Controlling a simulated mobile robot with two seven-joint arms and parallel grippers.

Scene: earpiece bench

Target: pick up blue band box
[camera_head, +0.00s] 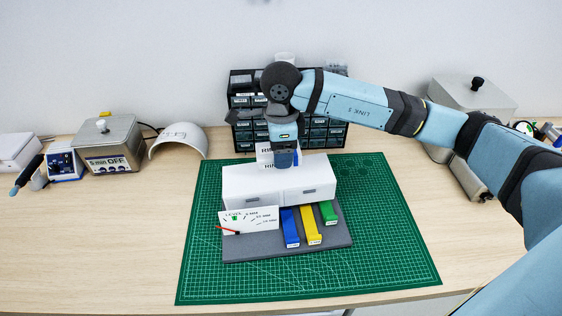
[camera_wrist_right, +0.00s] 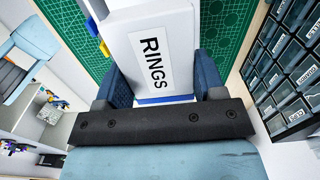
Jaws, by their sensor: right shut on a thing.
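The blue band box (camera_wrist_right: 155,45) is white with a RINGS label, and its blue band shows near my palm in the right wrist view. My right gripper (camera_wrist_right: 163,82) is shut on it, one blue finger on each side. In the head view the box (camera_head: 263,149) is mostly hidden behind my right gripper (camera_head: 283,158), at the back of the white drawer unit (camera_head: 245,184). I cannot tell whether the box is lifted or still rests on something. My left gripper is not in view.
The drawer unit stands on a green cutting mat (camera_head: 385,255) with a grey tray (camera_head: 320,243) holding blue, yellow and green blocks. A LEVEL card (camera_head: 250,219) stands in front. A black drawer cabinet (camera_head: 325,135) stands close behind. The table's left front is clear.

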